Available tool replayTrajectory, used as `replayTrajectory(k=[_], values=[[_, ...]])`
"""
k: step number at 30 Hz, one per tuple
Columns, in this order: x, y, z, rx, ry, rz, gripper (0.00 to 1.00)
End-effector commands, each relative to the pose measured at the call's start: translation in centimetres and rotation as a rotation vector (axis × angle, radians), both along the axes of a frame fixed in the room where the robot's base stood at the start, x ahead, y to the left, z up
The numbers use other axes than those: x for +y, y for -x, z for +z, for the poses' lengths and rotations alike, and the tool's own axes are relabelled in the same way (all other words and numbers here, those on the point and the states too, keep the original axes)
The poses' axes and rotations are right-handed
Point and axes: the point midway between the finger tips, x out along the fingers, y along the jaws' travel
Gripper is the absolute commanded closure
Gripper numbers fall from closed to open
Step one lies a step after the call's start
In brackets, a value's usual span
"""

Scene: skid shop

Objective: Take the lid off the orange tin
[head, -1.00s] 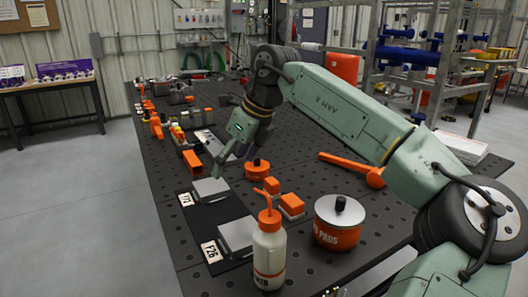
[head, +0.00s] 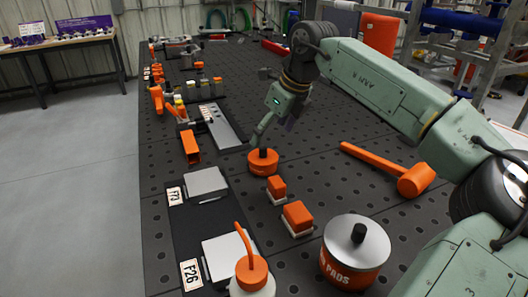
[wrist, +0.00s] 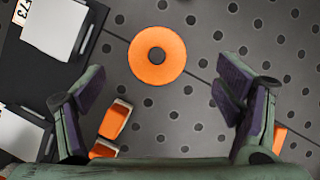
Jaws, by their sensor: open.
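A small round orange tin (head: 262,164) with an orange top and a dark knob stands on the dark perforated table. In the wrist view the tin (wrist: 143,66) shows from above, its dark knob (wrist: 157,55) at the centre. A larger orange tin (head: 345,272) marked "PADS" stands nearer, with a silver lid (head: 362,240) and black knob. My gripper (head: 262,138) is above the small tin. In the wrist view my gripper (wrist: 160,92) is open and empty, its fingers spread wide; the tin lies ahead of the gap between them, untouched.
Two orange blocks (head: 298,216) (head: 277,188) sit close to the small tin. An orange mallet (head: 400,173) lies to the right. A white bottle with an orange cap (head: 251,272) stands at the front. Grey plates (head: 207,183) lie on the dark mat at left.

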Motion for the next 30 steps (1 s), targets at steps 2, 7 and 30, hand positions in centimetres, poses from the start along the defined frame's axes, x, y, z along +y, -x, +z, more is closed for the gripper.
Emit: replayTrajectory(k=[2, 7, 30], values=[[0.3, -0.1, -0.7, 0.002, 0.0, 0.002, 0.15], [0.8, -0.3, -1.7, 0.001, 0.0, 0.004, 0.15], [2.2, -1.2, -5.8, 0.0, 0.0, 0.001, 0.28]])
